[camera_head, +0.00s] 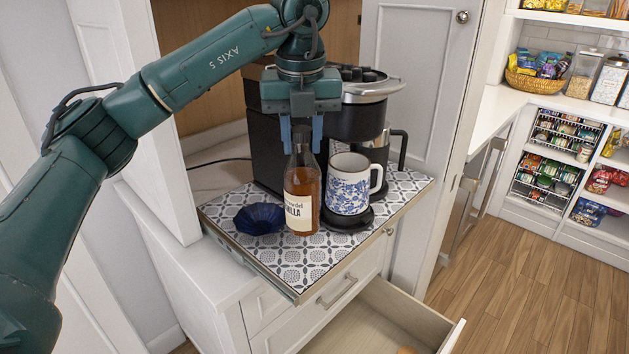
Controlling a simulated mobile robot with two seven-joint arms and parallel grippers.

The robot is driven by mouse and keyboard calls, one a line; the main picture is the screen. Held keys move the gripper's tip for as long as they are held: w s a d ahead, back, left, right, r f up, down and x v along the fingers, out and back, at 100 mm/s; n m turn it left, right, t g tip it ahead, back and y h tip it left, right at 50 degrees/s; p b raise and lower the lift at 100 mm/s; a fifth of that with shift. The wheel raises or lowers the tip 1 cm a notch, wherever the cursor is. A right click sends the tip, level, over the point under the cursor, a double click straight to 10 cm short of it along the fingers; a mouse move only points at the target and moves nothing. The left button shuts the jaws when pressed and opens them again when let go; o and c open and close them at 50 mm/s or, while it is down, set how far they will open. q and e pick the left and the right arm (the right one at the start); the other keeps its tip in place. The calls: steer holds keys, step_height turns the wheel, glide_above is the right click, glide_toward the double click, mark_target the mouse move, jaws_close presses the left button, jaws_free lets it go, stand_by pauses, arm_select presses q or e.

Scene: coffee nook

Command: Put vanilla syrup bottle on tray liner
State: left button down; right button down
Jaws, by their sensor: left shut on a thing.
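The vanilla syrup bottle (302,190) is amber with a cream label reading "...ILLA". It is upright over the patterned tray liner (302,261), between a dark blue bowl and a mug. Its base appears at the liner's surface, but I cannot tell whether it touches. My left gripper (302,137) comes down from above and is shut on the bottle's neck, hiding its top. My right gripper is not in view.
A blue-flowered white mug (348,185) stands on the black coffee maker's (365,115) base, close to the bottle's right. The fluted dark blue bowl (259,218) is close on its left. The liner's front corner is clear. A drawer (385,325) below is open.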

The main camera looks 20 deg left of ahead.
mark_target(302, 178)
arm_select(q)
step_height(302, 178, down, 3)
steer(key=shift+s+r, duration=0.1)
steer(key=shift+r, duration=0.1)
steer(key=shift+f+p, duration=0.65)
steer(key=shift+f, duration=1.7)
steer(key=shift+f, duration=0.2)
steer(key=c, duration=1.1)
jaws_free()
steer(key=shift+o, duration=0.2)
